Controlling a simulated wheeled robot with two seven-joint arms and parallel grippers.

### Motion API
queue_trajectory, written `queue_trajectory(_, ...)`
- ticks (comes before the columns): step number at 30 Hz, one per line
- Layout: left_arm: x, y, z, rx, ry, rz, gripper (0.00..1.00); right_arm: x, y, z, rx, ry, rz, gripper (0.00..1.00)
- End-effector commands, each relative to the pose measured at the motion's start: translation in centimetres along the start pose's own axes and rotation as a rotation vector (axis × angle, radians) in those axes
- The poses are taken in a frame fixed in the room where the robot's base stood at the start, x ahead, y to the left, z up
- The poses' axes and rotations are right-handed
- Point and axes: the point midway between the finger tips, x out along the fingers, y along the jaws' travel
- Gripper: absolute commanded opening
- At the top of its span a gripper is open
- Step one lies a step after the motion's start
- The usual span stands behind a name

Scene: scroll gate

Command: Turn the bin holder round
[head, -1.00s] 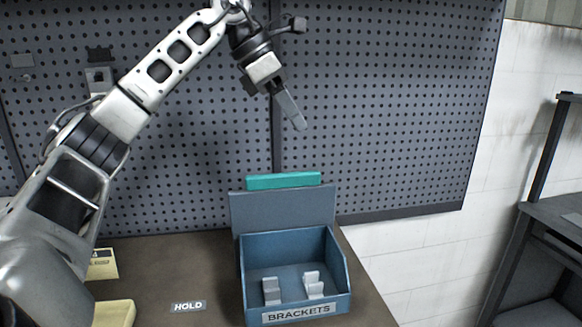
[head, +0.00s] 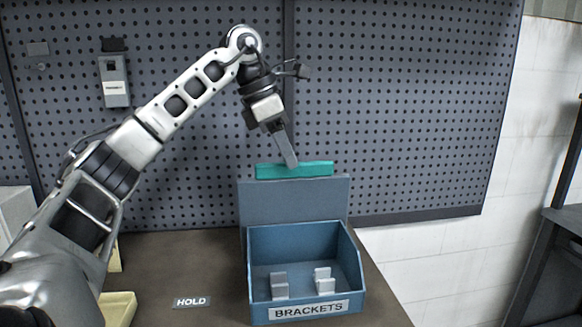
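The bin holder is a blue open bin (head: 256,262) with a grey back panel (head: 295,200) and a teal bar (head: 310,170) along its top. A label reading BRACKETS is on its front, facing me. Several light grey brackets (head: 279,284) stand inside. My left gripper (head: 290,162) points down at the teal bar, its fingers at or just in front of the bar's left part. The fingers overlap in this view, so I cannot tell whether they are open or touching the bar. My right gripper is not in view.
A dark pegboard (head: 400,100) stands behind the brown table (head: 205,260). A HOLD label (head: 191,302) lies left of the bin. A yellow tray (head: 118,308) is at the lower left. A small grey box (head: 114,80) hangs on the pegboard. The table's right edge is close to the bin.

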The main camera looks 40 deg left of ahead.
Motion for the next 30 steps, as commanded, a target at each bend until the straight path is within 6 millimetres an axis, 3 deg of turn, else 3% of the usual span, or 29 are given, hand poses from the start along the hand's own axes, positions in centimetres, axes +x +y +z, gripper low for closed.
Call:
queue_trajectory(6, 2.2, 0.0, 0.0, 0.000, 0.001, 0.000, 0.38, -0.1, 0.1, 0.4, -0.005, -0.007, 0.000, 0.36)
queue_trajectory(16, 2.5, 0.0, 0.0, 0.000, 0.000, 0.000, 0.38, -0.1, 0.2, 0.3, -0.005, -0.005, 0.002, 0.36)
queue_trajectory(20, 2.5, 0.0, 0.0, 0.000, 0.000, 0.000, 0.02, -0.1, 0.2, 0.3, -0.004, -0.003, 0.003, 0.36)
queue_trajectory(30, 2.3, 0.2, -0.3, -0.019, 0.000, 0.007, 0.00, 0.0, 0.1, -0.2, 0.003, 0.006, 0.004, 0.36)
